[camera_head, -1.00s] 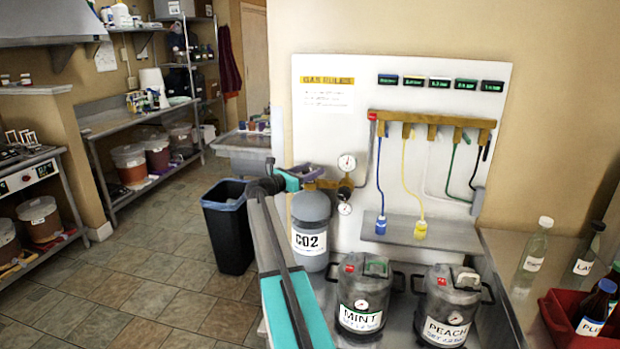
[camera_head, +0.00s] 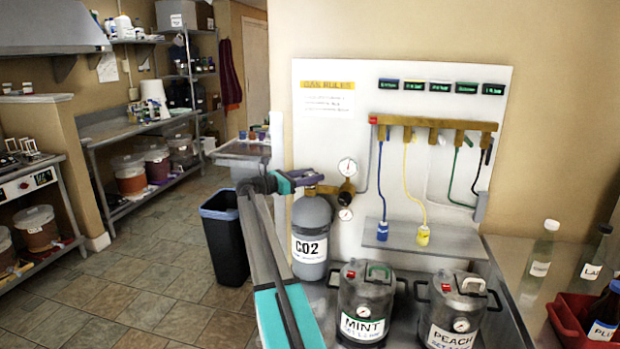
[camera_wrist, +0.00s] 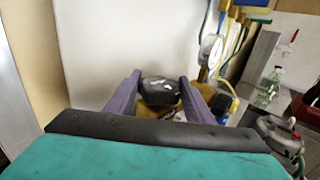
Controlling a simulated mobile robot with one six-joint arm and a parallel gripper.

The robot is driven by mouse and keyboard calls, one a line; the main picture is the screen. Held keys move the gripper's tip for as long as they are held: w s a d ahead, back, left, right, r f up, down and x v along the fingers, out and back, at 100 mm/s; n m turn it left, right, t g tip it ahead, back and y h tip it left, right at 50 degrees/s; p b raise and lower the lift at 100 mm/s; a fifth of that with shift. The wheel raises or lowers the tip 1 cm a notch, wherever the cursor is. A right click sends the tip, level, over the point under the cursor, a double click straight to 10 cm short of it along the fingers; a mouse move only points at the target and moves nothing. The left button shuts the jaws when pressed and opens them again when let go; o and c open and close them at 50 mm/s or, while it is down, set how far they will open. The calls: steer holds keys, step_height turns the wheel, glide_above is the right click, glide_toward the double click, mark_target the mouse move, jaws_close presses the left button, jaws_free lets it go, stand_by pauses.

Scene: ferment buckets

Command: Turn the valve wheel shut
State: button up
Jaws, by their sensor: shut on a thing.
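The CO2 cylinder (camera_head: 312,225) stands upright against the white gas board, with a brass valve and regulator at its top. The valve wheel is a dark knob (camera_wrist: 159,91) on the brass fitting, seen between the two purple fingers in the wrist view. My gripper (camera_wrist: 160,95) is shut on this wheel, one finger on each side. In the head view my gripper (camera_head: 303,178) is at the cylinder top, and its fingers largely hide the wheel. How far the wheel is turned cannot be told.
Pressure gauges (camera_head: 347,167) sit just right of the valve. The MINT keg (camera_head: 362,295) and PEACH keg (camera_head: 457,305) stand in front of the board. A black bin (camera_head: 225,245) is left of my arm. Bottles and a red crate (camera_head: 575,318) are at right.

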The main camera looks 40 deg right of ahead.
steer(key=shift+s+d, duration=0.2)
steer(key=o, duration=1.1)
steer(key=shift+w+a, duration=0.1)
steer(key=shift+v, duration=1)
steer(key=b+v, duration=0.2)
steer(key=v, duration=0.9)
steer(key=shift+a+b, duration=0.4)
